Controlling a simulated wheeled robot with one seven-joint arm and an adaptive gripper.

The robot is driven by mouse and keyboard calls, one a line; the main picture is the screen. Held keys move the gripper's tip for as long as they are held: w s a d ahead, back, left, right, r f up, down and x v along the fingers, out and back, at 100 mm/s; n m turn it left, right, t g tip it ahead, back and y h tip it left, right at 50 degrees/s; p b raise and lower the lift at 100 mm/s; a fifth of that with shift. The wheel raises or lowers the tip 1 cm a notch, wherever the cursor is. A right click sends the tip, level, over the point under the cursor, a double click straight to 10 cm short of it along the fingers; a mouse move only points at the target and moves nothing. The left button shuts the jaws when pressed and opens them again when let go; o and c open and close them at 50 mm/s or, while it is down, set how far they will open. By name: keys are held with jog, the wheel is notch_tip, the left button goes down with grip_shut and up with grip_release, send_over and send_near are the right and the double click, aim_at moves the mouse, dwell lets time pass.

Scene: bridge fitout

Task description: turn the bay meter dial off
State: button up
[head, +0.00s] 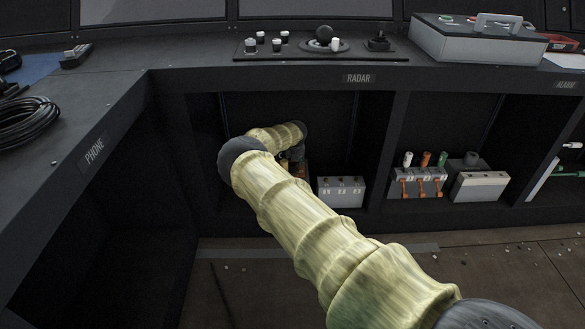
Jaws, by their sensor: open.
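My arm, in a yellowish sleeve, reaches into the open bay under the RADAR label. My gripper (292,158) is a small dark shape at its end, low in the bay and partly hidden behind the sleeve. It is open; its fingertips are hard to make out. A small orange-brown thing shows beside it, mostly hidden. A light grey box (341,192) with small fittings on its face stands on the bay floor, right of my gripper and apart from it. I cannot make out the meter dial; it may be hidden behind my arm.
A post divides this bay from the right bay, which holds a grey unit with orange levers (418,183) and a pale box (481,186). Above is the console with a control panel (320,46) and a grey case (476,40). Debris dots the floor.

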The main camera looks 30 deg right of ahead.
aim_at(292, 165)
jog(key=shift+b+x, duration=0.4)
jog(key=shift+x, duration=1.1)
jog(key=c, duration=1)
